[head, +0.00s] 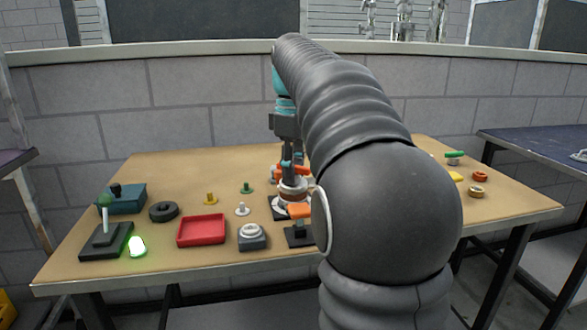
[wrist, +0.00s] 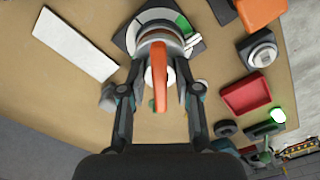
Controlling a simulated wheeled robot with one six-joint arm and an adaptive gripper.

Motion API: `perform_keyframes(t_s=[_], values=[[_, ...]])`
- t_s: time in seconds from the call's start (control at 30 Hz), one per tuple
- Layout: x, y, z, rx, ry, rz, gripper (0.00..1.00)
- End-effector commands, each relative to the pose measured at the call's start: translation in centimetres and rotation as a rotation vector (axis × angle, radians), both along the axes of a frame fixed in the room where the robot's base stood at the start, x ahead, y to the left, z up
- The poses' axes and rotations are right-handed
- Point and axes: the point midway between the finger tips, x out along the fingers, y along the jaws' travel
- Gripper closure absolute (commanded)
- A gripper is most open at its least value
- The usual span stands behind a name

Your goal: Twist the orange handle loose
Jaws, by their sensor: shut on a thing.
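The orange handle (wrist: 159,78) shows as an upright bar in the wrist view. It stands over a round grey and white fitting (wrist: 155,20) on a dark plate with a green segment. My gripper (wrist: 165,65) has one finger on each side of the handle and is shut on it. In the head view my gripper (head: 289,165) points down over the round fitting (head: 293,190), and orange shows around its fingertips. The arm hides part of the fitting's right side there.
Close in front stands another orange-topped piece (head: 300,211) on a black base. To the left are a grey button box (head: 252,238), a red tray (head: 201,230), a lit green lamp (head: 137,246) and a black lever base (head: 105,241). The table's (head: 150,170) back left is clear.

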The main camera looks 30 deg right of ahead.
Motion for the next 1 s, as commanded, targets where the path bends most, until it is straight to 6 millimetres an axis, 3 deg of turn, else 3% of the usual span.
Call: perform_keyframes(t_s=[1.0], values=[[-0.03, 0.01, -0.09, 0.001, 0.003, 0.620, 0.98]])
